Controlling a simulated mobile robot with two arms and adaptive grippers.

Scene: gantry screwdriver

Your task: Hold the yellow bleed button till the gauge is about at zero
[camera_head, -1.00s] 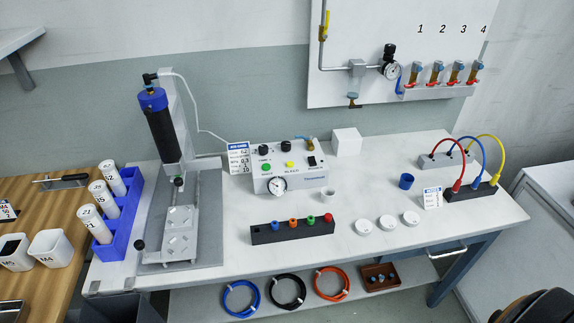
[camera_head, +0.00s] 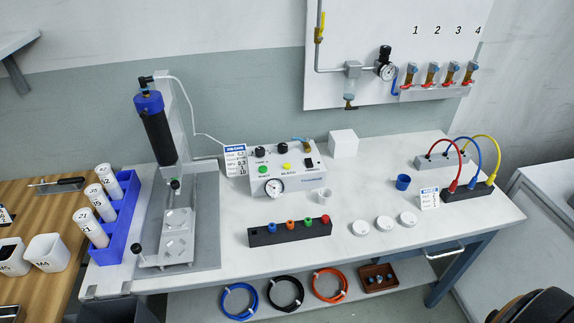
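The yellow bleed button (camera_head: 287,166) is a small round cap on the front of a light grey control box (camera_head: 297,180) in the middle of the bench. The round gauge (camera_head: 274,187) sits at the lower left of the same face; its needle is too small to read. A green button (camera_head: 263,170) is left of the yellow one. Nothing touches the bleed button.
A gantry with a black cylinder (camera_head: 159,138) stands left of the box. A dark block with coloured caps (camera_head: 290,234) lies in front, and a white cup (camera_head: 324,195) stands close by. White lids (camera_head: 384,223) and a blue cup (camera_head: 403,182) are to the right.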

